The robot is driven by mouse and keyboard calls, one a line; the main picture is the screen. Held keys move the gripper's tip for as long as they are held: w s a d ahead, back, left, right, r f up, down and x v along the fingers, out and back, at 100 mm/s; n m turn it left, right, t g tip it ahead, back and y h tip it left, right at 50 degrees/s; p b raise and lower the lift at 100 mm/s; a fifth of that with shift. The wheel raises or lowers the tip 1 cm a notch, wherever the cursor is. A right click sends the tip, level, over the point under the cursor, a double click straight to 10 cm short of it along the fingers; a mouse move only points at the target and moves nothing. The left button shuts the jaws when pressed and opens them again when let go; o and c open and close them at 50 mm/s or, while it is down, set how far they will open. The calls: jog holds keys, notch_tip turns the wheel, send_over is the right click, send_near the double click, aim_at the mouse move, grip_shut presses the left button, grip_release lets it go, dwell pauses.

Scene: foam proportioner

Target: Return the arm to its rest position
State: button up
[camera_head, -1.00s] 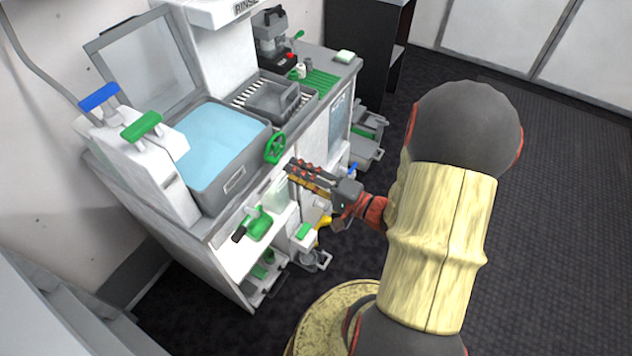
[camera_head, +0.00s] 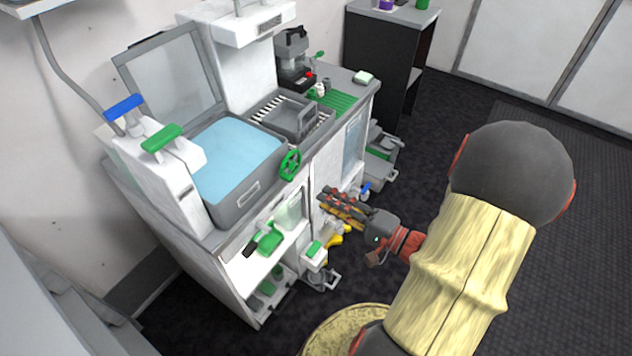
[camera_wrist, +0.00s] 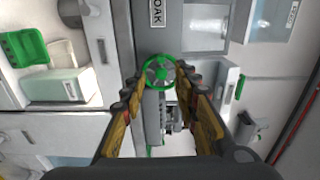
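My gripper (camera_head: 340,205) is in front of the counter unit, to the right of and below the green handwheel (camera_head: 290,165) in the head view. In the wrist view my gripper (camera_wrist: 166,90) has its two fingers spread apart with nothing between them. The green handwheel (camera_wrist: 143,76) shows beyond the fingertips, apart from them as far as I can tell. My arm, with pale yellow and dark grey links, is bent out to the right over the floor.
A basin of blue liquid (camera_head: 236,158) is set in the counter. Open shelves below hold a green scoop (camera_head: 270,238). Small bins (camera_head: 314,252) stick out near my gripper. A dark cabinet (camera_head: 388,60) stands behind. The carpeted floor (camera_head: 590,230) at right is clear.

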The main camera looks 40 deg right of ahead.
jog(key=s+a+f+n+g+y+p, duration=0.1)
jog(key=s+a+f+g, duration=0.4)
jog(key=s+a+g, duration=0.6)
jog(key=w+d+r+n+g+h+p, duration=0.1)
jog(key=d+r+n+g+h, duration=0.2)
jog(key=r, duration=0.4)
jog(key=d+r+n+h+p, duration=0.1)
jog(key=d+r+n+h, duration=0.25)
jog(key=r+h, duration=0.2)
jog(key=w+a+r+n+t+y+p, duration=0.1)
jog(key=w+a+r+n+t, duration=0.1)
jog(key=a+r+n, duration=0.4)
jog(key=w+a+r, duration=0.1)
jog(key=a+r, duration=0.2)
jog(key=r, duration=0.1)
jog(key=shift+a+r+t, duration=0.3)
